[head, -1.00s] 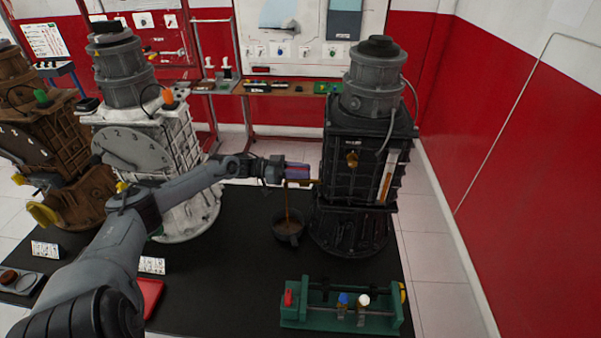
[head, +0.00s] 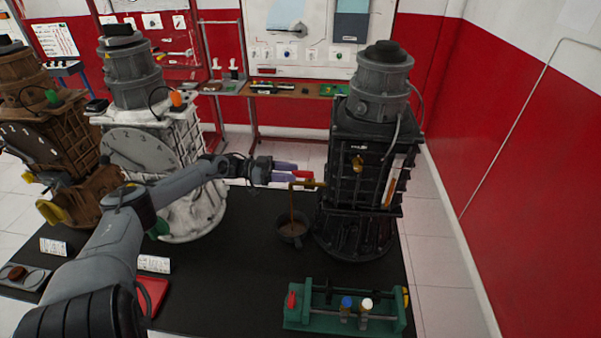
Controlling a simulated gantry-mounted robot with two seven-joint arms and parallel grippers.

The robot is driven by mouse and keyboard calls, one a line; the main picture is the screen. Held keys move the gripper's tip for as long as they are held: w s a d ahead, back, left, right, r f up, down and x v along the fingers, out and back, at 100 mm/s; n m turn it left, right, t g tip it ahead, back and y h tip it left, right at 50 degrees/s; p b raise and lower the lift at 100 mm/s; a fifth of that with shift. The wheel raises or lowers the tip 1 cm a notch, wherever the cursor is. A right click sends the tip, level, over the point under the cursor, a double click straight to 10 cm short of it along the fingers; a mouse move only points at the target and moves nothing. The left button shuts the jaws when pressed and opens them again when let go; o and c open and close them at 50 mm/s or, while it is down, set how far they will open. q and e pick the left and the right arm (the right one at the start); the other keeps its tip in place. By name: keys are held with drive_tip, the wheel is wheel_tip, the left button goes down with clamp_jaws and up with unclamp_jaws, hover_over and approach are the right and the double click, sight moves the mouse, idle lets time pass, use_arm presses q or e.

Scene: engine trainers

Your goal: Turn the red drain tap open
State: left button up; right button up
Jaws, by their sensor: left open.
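The black engine trainer (head: 368,165) stands at the right of the dark table. The red drain tap (head: 303,175) shows at its left side, just above a brown spout (head: 311,184). A brown stream (head: 292,205) falls from the spout into a dark cup (head: 291,231) below. My left gripper (head: 290,171) is open, its bluish-purple fingers pointing right with their tips at the tap. I cannot tell whether the fingers touch the tap. My right gripper is not in view.
A white trainer (head: 165,150) and a brown trainer (head: 65,140) stand to the left. A red object (head: 152,295) lies near my left arm. The dark table (head: 225,275) is clear in the middle.

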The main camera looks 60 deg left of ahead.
use_arm(q)
drive_tip(key=shift+v, duration=2.45)
drive_tip(key=shift+r, duration=0.1)
